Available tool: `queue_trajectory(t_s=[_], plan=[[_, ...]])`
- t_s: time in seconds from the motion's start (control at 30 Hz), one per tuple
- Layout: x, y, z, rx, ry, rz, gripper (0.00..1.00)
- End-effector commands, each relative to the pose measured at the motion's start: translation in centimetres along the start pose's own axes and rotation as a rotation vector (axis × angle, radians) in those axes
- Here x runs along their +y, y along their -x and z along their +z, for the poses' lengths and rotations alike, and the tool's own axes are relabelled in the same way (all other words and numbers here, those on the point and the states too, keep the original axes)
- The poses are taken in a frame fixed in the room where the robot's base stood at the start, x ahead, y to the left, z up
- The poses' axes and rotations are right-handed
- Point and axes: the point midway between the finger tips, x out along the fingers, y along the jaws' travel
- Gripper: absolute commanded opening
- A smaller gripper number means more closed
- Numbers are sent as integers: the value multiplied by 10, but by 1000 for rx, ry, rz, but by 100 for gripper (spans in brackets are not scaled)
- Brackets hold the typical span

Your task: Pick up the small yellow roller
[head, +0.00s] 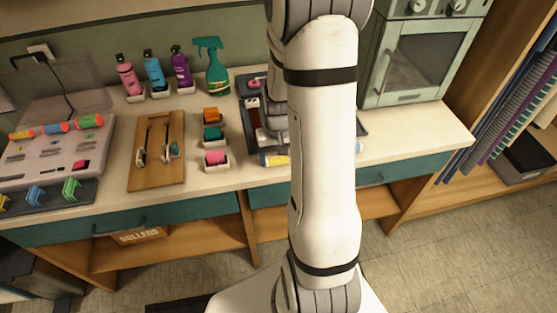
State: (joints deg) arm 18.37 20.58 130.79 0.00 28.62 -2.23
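A small yellow piece (280,160) lies near the front edge of the counter in the head view, with a pale bluish part at its left end. My arm partly covers it, so I cannot tell for sure that it is the yellow roller. My wrist and gripper (272,138) are mostly hidden behind my arm link, over the dark tray (246,122) and just behind the yellow piece. The fingertips do not show clearly. I cannot see whether the gripper is open or holds anything.
Small holders with orange (211,115), green (213,133) and pink (216,158) pieces stand left of the tray. A wooden board (157,175), bottles (153,70), a green spray bottle (215,75) and a cabinet (408,60) surround them. The counter's right end (430,130) is clear.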

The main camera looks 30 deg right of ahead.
Motion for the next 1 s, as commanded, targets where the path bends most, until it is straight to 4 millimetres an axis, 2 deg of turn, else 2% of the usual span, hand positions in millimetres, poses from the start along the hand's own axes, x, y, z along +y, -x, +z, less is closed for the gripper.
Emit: queue_trajectory(t_s=[0.03, 0.27, 0.57, 0.67, 1.0], plan=[[0, 0, 0, 0, 0, 0, 64], [0, 0, 0, 0, 1, 0, 47], [0, 6, 0, 1, 1, 0, 47], [0, 20, -1, 5, 1, 0, 47], [-1, 83, -1, 4, 2, 0, 47]])
